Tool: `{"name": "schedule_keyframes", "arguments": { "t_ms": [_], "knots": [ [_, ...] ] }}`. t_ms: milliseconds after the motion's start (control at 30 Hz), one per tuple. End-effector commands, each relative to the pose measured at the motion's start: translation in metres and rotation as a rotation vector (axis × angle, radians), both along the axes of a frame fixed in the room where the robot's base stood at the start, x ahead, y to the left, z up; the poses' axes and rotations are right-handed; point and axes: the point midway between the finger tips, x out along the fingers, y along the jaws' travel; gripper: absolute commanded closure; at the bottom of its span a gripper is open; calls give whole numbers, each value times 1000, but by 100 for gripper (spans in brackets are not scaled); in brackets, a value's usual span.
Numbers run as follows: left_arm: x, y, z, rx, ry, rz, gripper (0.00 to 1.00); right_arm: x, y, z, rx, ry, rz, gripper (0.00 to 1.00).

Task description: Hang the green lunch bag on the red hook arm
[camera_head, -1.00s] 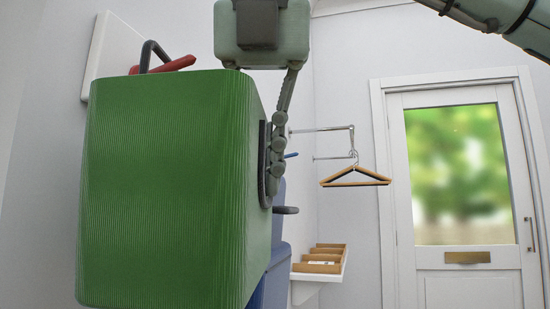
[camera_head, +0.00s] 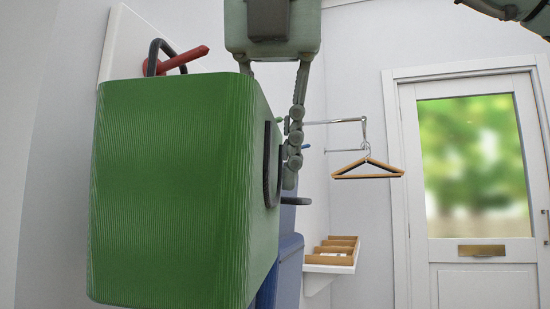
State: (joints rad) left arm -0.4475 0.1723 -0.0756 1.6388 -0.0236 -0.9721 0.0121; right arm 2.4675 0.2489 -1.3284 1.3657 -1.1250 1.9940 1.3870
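The large green lunch bag (camera_head: 175,190) fills the left of the head view and looks upright. Its dark top handle (camera_head: 156,50) forms a loop at the red hook arm (camera_head: 186,59). The red arm appears to pass through that loop, with its tip sticking out to the right. Another dark handle (camera_head: 268,175) is on the bag's right side. One finger is beside the side handle; the other goes out of sight behind the bag.
A white backboard (camera_head: 117,45) is behind the red arm. Blue bags (camera_head: 288,265) are behind the green one, with a blue arm tip near them. A wooden hanger (camera_head: 368,170) hangs from a metal rail. A white shelf (camera_head: 330,262) holds a wooden tray; a door is at right.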

Motion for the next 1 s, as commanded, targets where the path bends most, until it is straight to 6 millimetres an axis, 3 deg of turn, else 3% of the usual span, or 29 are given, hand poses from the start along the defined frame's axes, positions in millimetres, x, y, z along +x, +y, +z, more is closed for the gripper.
{"name": "schedule_keyframes", "arguments": {
  "t_ms": [100, 567, 733, 1000],
  "knots": [
    [0, 0, 0, 0, 0, 0, 74, 0, 0, 0, -1, 0, 0, 71],
    [2, 0, 0, 0, -3, -2, 74, -1, 0, 2, -5, 3, -1, 71],
    [1, 0, 0, 0, -2, -2, 74, -11, 0, 24, -2, -3, -2, 71],
    [0, -1, 0, 0, -1, -1, 74, -33, 0, 79, -3, -6, -8, 71]
  ]
}}
